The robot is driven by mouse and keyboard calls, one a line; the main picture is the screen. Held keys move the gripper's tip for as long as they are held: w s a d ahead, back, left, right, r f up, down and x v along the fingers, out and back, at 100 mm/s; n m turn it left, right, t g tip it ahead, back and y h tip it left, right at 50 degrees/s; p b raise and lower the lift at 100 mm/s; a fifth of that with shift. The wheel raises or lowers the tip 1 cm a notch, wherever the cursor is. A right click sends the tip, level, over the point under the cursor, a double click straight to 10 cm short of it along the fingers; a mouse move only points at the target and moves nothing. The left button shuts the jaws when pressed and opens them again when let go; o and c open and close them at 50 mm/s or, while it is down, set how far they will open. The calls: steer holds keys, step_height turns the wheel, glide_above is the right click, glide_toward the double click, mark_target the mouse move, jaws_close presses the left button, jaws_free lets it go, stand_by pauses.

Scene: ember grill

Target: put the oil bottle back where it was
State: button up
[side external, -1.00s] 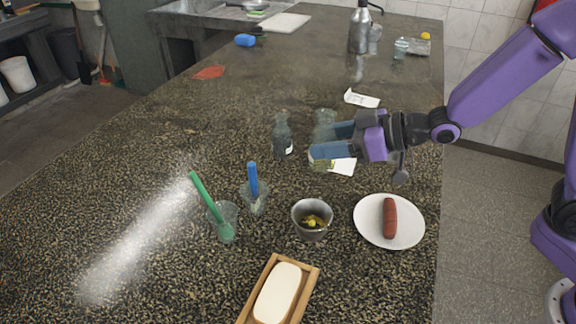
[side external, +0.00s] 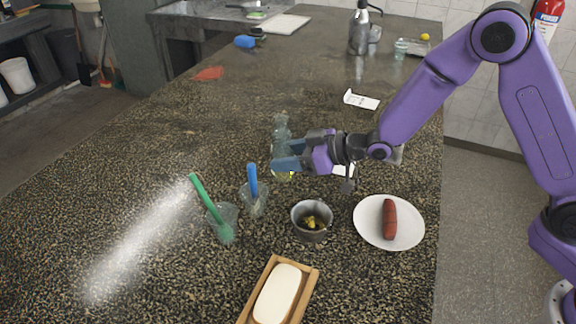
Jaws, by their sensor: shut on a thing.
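The oil bottle (side external: 283,176) is clear glass with yellow oil low in it. My gripper (side external: 286,156) is shut on its body, and the bottle stands about upright between the blue fingers. The fingers hide its middle. A glass neck (side external: 281,126) shows above the fingers. The dark bottle with a white label, seen earlier at this place in the picture, is not distinct now; the held bottle and my fingers overlap its spot. I cannot tell whether the oil bottle's base touches the counter.
Close in front are a glass with a blue stick (side external: 254,190), a glass with a green stick (side external: 221,222) and a metal cup (side external: 312,220). A plate (side external: 370,235) with a sausage (side external: 389,218) is right. A soap-like white block (side external: 278,293) lies nearest. The counter's left is clear.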

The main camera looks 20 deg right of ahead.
steer(key=shift+f, duration=1.5)
steer(key=shift+f, duration=0.1)
steer(key=o, duration=1.2)
steer(key=v, duration=1.2)
steer(key=shift+s, duration=0.1)
